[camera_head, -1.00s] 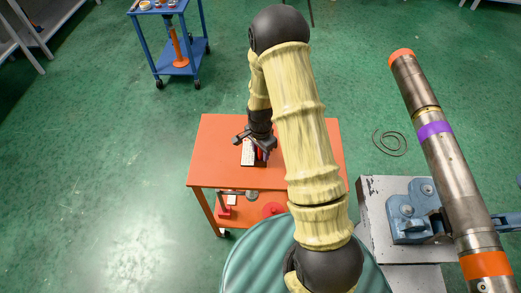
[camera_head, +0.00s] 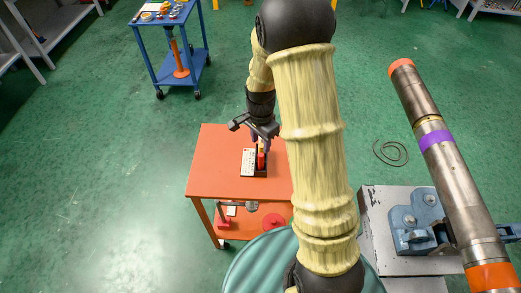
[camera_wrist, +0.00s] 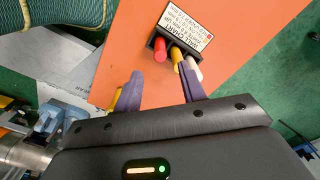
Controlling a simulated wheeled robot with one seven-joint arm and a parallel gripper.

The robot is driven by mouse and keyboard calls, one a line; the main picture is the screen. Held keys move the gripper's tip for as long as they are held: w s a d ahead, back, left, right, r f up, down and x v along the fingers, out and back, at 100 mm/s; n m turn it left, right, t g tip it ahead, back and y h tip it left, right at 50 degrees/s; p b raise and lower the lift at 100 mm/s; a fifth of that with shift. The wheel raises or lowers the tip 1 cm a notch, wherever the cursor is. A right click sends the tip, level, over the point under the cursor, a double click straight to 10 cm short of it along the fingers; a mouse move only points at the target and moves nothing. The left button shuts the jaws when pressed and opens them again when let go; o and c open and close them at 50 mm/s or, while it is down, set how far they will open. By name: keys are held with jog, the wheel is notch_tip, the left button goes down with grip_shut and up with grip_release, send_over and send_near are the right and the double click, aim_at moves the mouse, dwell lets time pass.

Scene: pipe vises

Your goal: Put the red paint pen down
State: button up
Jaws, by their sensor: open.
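The red paint pen (camera_wrist: 160,49) stands in a small black holder (camera_wrist: 166,44) on the orange cart, beside a yellow pen (camera_wrist: 176,55) and a white pen (camera_wrist: 194,70). The red pen also shows in the head view (camera_head: 261,160), just below my gripper (camera_head: 262,138). My gripper (camera_wrist: 160,76) is open, with its two purple fingers spread apart. In the wrist view the red pen appears beyond the gap between the fingertips, and no finger visibly grips it. Another yellow object is partly hidden behind the left finger.
A steel pipe (camera_head: 438,140) in a blue vise (camera_head: 415,222) stands at the right. A blue cart (camera_head: 180,60) is at the back. The cart top's left part is clear.

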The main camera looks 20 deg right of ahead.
jog(key=shift+r, duration=0.75)
jog(key=shift+s+r, duration=0.2)
jog(key=shift+r, duration=0.05)
jog(key=s+r+n+t, duration=0.2)
jog(key=s+r+n, duration=0.6)
jog(key=s+n, duration=0.4)
jog(key=shift+s+r+n+t, duration=0.2)
jog(key=shift+s+n+t, duration=0.1)
jog(key=shift+s, duration=0.7)
